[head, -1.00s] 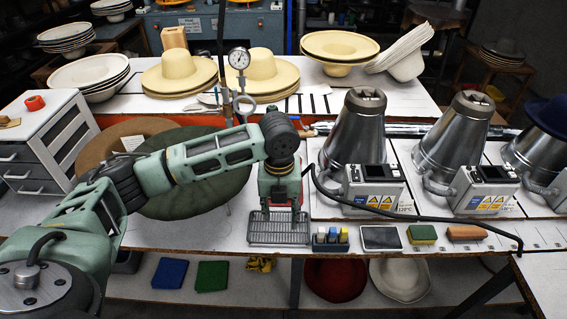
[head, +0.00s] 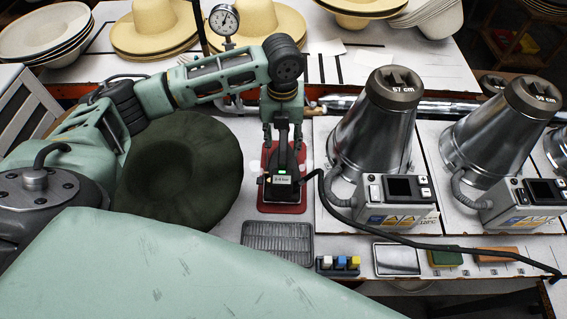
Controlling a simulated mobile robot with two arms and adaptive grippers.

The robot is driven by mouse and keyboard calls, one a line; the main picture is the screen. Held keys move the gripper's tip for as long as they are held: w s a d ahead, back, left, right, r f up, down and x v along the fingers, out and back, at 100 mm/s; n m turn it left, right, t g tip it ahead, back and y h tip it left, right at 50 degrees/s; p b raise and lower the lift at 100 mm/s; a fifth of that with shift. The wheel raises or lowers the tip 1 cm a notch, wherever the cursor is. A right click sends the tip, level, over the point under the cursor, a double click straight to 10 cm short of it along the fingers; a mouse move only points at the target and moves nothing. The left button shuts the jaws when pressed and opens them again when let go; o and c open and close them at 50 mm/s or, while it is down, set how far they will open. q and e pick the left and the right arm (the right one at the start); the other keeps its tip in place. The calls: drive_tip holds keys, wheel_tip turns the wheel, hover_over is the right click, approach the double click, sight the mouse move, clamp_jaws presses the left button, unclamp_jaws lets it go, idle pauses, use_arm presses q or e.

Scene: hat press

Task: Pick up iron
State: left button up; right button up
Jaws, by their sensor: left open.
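The iron (head: 282,188) is dark, with a small lit label panel on it. It stands on a red pad (head: 298,207) on the workbench, in the middle of the head view. A black cord runs from it to the right across the bench. My left gripper (head: 283,138) is open at the far, upper end of the iron, its fingers on either side of the handle. Whether they touch the handle I cannot tell. My right gripper is not in view.
A dark green felt hat (head: 180,170) lies left of the iron. Metal hat formers (head: 380,125) stand to the right. A wire rack (head: 278,237) and small coloured blocks (head: 338,264) lie in front. Straw hats (head: 250,22) and a dial gauge (head: 223,20) are behind.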

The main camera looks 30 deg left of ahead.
sight(283, 157)
use_arm(q)
drive_tip(key=f+p, duration=0.1)
drive_tip(key=f, duration=0.1)
drive_tip(key=shift+s+d+f+p, duration=0.2)
drive_tip(key=shift+s+f+p, duration=0.2)
wheel_tip(283, 157, down, 4)
drive_tip(key=shift+w+r+p, duration=0.15)
drive_tip(key=shift+r+p, duration=0.1)
drive_tip(key=shift+p, duration=0.2)
drive_tip(key=shift+f, duration=0.1)
drive_tip(key=c, duration=0.6)
drive_tip(key=shift+c, duration=0.7)
clamp_jaws()
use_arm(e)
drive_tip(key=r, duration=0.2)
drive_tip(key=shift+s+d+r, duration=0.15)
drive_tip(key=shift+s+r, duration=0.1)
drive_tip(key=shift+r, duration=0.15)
